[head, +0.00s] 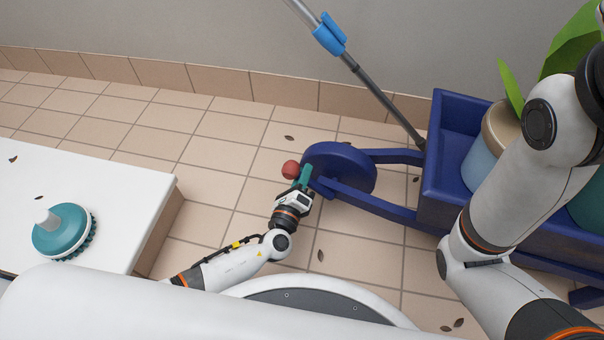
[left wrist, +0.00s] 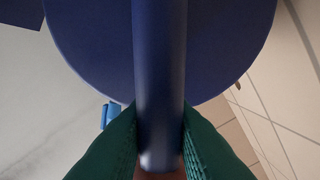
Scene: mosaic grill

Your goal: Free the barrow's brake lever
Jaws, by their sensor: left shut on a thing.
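The blue barrow (head: 433,170) stands at the right, its dark blue wheel (head: 338,165) pointing left. A red ball knob (head: 291,168) shows beside the wheel, at the tips of my left gripper (head: 303,179). In the left wrist view the green fingers (left wrist: 160,140) are shut on a dark blue bar, the brake lever (left wrist: 160,70), one on each side. The wheel's round face (left wrist: 215,50) lies behind the bar. A reddish-brown patch at the bottom edge may be the knob. The lever's base is hidden in the head view. My right gripper is out of view.
Pots with a green plant (head: 572,42) sit in the barrow, partly behind my right arm. A pole with a blue clip (head: 329,35) leans by the wall. A teal brush (head: 63,231) lies on a white bench (head: 120,195). Tiled floor left of the wheel is mostly clear.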

